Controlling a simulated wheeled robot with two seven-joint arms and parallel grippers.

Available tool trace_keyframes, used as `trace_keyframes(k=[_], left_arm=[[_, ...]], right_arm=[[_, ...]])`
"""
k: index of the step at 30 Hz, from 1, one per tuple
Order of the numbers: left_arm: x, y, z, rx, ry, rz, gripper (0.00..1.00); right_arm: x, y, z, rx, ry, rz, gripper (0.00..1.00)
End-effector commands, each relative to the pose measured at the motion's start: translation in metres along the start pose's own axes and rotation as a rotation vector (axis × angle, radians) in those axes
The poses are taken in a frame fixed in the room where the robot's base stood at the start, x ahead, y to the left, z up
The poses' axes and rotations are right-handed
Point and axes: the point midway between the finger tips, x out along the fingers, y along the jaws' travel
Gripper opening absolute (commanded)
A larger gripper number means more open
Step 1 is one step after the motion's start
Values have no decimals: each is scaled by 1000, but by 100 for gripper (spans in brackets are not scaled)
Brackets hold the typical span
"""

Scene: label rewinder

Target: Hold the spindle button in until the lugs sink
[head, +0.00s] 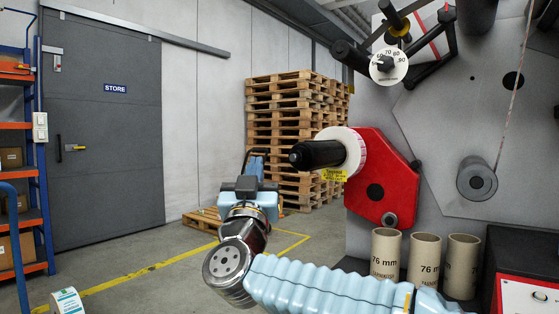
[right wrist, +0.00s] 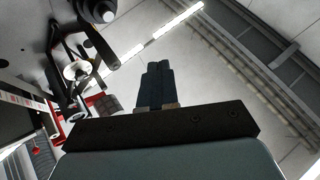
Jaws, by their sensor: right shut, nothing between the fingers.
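The black spindle (head: 318,155) sticks out to the left from a white flange (head: 350,148) on a red plate (head: 384,178) of the rewinder. Its rounded free end, where a button would be, is too dark and small to make out, and no lugs can be told on its shaft. My right gripper (head: 246,184) is lower and left of the spindle's free end, apart from it. In the right wrist view its dark fingers (right wrist: 157,72) are together and empty. I cannot make out the spindle there. My left gripper is out of view.
Cardboard cores (head: 424,258) stand below the red plate. A dial (head: 388,65) and rollers are above. A pallet stack (head: 290,130) and a grey door (head: 103,120) are behind, shelving (head: 20,180) at left. A label roll (head: 67,302) shows at lower left. Air around the spindle's free end is clear.

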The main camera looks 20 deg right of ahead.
Motion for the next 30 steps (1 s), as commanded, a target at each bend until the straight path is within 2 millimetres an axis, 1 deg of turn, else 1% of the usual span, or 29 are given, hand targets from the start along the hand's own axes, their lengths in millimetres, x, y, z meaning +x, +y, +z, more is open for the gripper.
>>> trace_keyframes(k=[1,4,12,16,20,30], left_arm=[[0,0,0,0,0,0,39],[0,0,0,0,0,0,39],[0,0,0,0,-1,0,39],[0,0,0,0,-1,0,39],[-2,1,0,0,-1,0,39],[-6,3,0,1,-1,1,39]], right_arm=[[0,3,-5,2,5,9,0],[0,5,-8,3,9,15,0],[1,4,-7,2,8,14,0],[4,7,-5,1,8,15,0],[14,14,1,1,9,16,0],[46,38,26,-1,7,14,0]])
